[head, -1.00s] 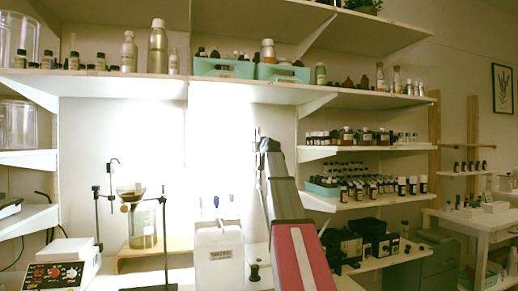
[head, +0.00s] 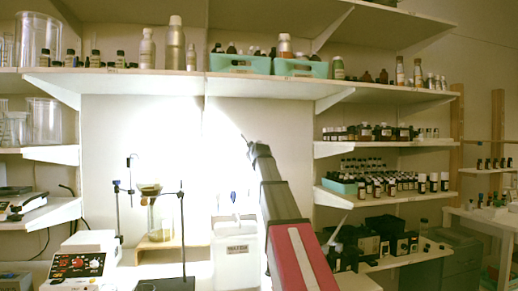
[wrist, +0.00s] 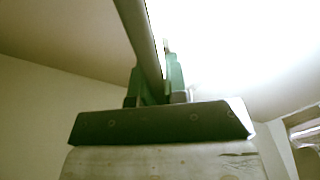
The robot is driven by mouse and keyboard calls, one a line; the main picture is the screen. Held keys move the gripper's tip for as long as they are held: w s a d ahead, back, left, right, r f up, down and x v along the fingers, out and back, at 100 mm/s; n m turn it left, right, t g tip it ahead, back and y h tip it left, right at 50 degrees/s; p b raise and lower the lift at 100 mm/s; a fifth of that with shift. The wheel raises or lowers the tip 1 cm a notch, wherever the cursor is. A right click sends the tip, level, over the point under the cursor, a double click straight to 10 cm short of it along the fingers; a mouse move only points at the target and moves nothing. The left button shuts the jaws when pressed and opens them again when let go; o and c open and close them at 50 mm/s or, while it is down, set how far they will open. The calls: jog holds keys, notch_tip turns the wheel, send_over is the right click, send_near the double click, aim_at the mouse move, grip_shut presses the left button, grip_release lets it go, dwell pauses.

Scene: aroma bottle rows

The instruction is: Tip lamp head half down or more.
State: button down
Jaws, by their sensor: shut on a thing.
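The lamp head is mostly lost in a broad white glare (head: 165,128) under the middle shelf in the head view. My gripper (head: 250,143) is at the right side of this glare, at the far end of my arm. In the wrist view my gripper (wrist: 156,84) has its green fingers closed on a slim olive bar (wrist: 140,35). The bar runs up to the top edge, with bright light along its right side, and looks like an edge or arm of the lamp head. The lamp's joint and its exact tilt cannot be made out.
A white container (head: 236,252) stands below my gripper. A lab stand with a beaker (head: 161,218) is left of it, beside a white device with red dials (head: 82,260). Shelves with bottles (head: 175,45) and teal bins (head: 240,64) run above.

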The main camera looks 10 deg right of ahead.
jog(key=shift+a+f+n, duration=0.6)
jog(key=shift+a+f, duration=0.05)
jog(key=shift+a, duration=0.15)
jog(key=c, duration=1.2)
grip_release()
jog(key=shift+o, duration=0.2)
jog(key=s, duration=1)
jog(key=shift+s, duration=0.4)
